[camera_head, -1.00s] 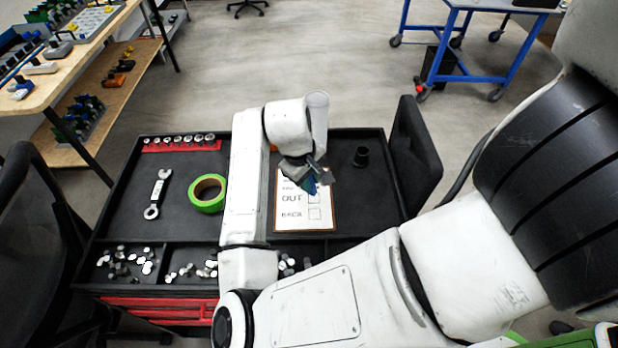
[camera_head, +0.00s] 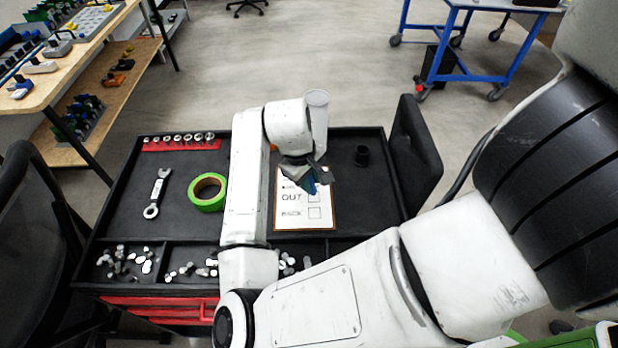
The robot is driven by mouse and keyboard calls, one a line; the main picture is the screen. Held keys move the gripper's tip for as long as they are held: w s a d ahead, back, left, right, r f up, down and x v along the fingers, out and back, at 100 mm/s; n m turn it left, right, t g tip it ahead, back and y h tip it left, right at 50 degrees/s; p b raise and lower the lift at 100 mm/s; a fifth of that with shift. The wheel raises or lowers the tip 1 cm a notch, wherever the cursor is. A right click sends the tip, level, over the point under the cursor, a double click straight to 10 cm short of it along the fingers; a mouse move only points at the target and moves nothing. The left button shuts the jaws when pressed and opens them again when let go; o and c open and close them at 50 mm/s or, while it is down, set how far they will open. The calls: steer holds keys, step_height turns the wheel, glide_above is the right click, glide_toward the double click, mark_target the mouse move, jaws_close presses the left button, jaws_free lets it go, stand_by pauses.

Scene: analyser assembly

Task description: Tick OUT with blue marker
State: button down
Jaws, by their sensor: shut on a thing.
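My gripper (camera_head: 310,186) is over the upper part of the white board (camera_head: 293,218) with a thin brown frame. It is shut on a blue marker (camera_head: 311,188), of which only a small blue part shows between the jaws. The board lies on the black cart top and carries the rows OUT and BACK, each with a square box on the right. The OUT box (camera_head: 314,198) is partly hidden by my gripper. The BACK box (camera_head: 314,213) looks empty. I cannot tell whether the marker tip touches the board.
A green tape roll (camera_head: 207,192), a wrench (camera_head: 157,193) and a red socket rail (camera_head: 181,145) lie on the left of the cart (camera_head: 135,175). Black chairs flank the cart.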

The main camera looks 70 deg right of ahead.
steer(key=shift+f, duration=0.5)
stand_by(1.4)
steer(key=shift+r, duration=0.1)
step_height(320, 180, up, 7)
steer(key=p, duration=0.6)
steer(key=shift+p, duration=0.35)
stand_by(0.4)
